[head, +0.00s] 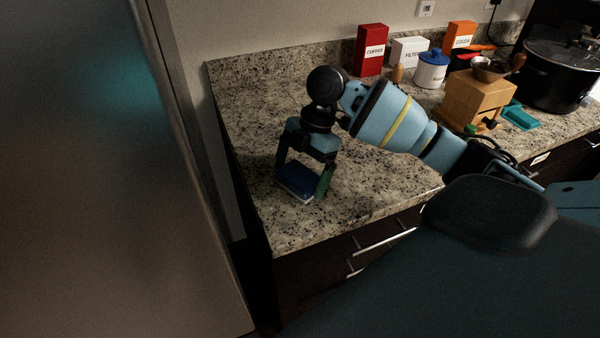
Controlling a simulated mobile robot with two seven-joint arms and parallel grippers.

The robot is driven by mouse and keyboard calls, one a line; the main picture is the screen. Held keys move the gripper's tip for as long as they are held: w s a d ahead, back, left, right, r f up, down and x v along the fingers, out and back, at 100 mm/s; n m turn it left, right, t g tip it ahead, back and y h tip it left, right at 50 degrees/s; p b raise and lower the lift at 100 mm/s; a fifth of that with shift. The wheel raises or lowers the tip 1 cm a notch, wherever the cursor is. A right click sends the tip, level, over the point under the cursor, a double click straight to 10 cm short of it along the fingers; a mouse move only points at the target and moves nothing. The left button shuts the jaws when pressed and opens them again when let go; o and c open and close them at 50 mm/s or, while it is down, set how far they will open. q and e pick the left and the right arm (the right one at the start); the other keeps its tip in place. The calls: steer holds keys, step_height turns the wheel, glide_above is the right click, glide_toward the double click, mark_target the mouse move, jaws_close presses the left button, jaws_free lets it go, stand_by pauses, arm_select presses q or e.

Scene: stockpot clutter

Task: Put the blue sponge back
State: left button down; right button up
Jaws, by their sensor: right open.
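The blue sponge (299,178) lies near the front left corner of the granite counter, with a thin white layer or piece showing under its front edge. My right gripper (302,177) points down over the sponge. Its jaws are open, with one finger on the left side of the sponge and the other on the right. I cannot tell whether the fingers touch it. My left gripper is not in view. A small teal tray-like thing (519,117) lies on the counter at the right, beside the wooden grinder.
The counter (375,195) is clear around the sponge. A red coffee box (371,50), a white filter box (409,51), a blue-lidded jar (432,70), an orange cocoa box (461,37), the wooden grinder (474,98) and a black stockpot (560,75) stand behind and right.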

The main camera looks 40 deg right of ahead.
steer(key=v, duration=1.1)
steer(key=shift+r, duration=0.3)
